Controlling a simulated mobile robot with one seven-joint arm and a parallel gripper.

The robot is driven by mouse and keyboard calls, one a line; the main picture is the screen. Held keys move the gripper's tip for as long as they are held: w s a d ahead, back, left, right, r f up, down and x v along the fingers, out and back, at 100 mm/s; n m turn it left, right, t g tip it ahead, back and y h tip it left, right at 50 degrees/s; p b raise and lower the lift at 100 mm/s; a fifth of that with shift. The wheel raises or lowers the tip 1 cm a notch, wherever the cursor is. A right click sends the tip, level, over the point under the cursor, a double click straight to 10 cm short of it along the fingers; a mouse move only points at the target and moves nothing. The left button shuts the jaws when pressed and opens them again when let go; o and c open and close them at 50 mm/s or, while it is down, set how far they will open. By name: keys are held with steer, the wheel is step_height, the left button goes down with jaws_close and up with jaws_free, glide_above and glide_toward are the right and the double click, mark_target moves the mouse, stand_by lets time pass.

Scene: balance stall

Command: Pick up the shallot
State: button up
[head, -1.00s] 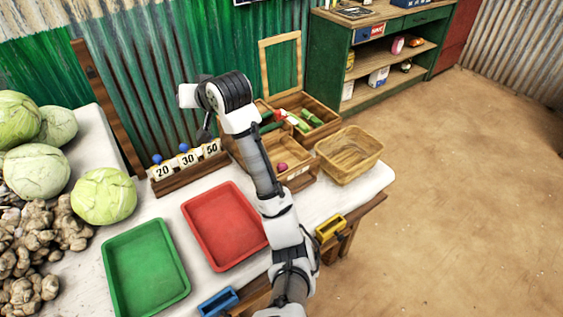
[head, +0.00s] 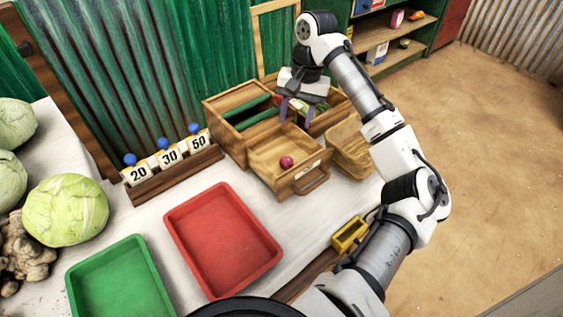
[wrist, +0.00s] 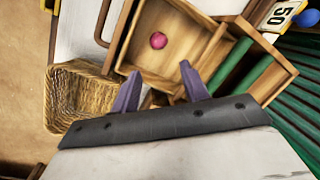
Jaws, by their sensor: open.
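The shallot (head: 286,162) is a small, round, purple-red bulb lying in the open wooden drawer (head: 262,157). It also shows in the wrist view (wrist: 158,41), ahead of my fingers and apart from them. My gripper (head: 297,110) is open and empty, with its purple fingers pointing down above the back of the wooden box, behind the shallot in the head view. In the wrist view my gripper (wrist: 160,88) has its two fingers spread, with nothing between them.
A wicker basket (head: 350,150) stands right of the drawer. A red tray (head: 222,240), a green tray (head: 120,285) and a rack of number cards (head: 175,172) are to the left. A yellow bin (head: 349,235) is at the table edge. White tabletop is free around the trays.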

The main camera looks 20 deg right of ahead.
steer(key=p, duration=0.1)
glide_above(287, 162)
steer(key=w+d, duration=0.1)
steer(key=w, duration=0.1)
steer(key=f, duration=0.8)
steer(key=shift+s+d+f, duration=0.15)
steer(key=shift+s+f, duration=0.05)
steer(key=shift+s, duration=0.05)
steer(key=shift+s+a+f+p, duration=0.1)
steer(key=shift+f+p, duration=0.15)
steer(key=shift+f, duration=0.65)
steer(key=shift+a+f+p, duration=0.15)
steer(key=shift+f+p, duration=0.05)
steer(key=shift+f, duration=0.75)
steer(key=shift+s+a+f+p, duration=0.1)
steer(key=shift+f+p, duration=0.15)
steer(key=shift+f, duration=0.65)
steer(key=c, duration=0.8)
